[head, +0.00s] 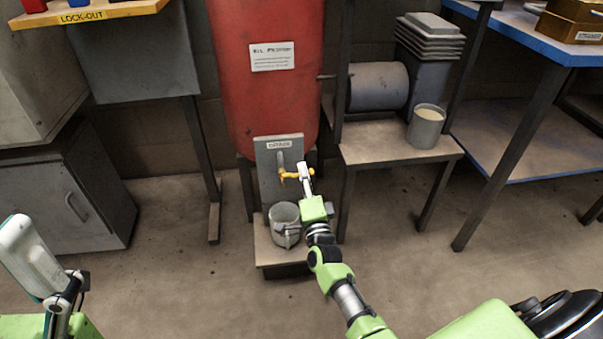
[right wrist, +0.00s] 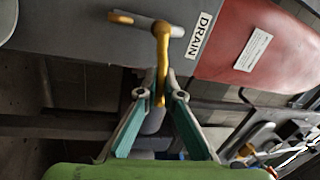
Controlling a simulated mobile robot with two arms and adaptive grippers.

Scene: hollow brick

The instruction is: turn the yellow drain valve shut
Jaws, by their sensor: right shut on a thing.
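The yellow drain valve (head: 288,176) sits on a grey plate marked DRAIN (head: 279,145), low on the front of the red tank (head: 268,90). In the right wrist view the yellow valve handle (right wrist: 162,55) runs down between my fingertips. My right gripper (head: 305,172) is at the valve, and in the right wrist view its teal fingers (right wrist: 161,92) are closed on the handle's end. In the head view the fingertips hide part of the handle. My left gripper (head: 50,275) is at the lower left, far from the valve; its fingers do not show clearly.
A metal bucket (head: 284,212) stands on a low step (head: 270,255) below the valve. A bench (head: 385,150) with a grey can (head: 426,127) is to the right. A grey cabinet (head: 75,200) is at left. The floor between is clear.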

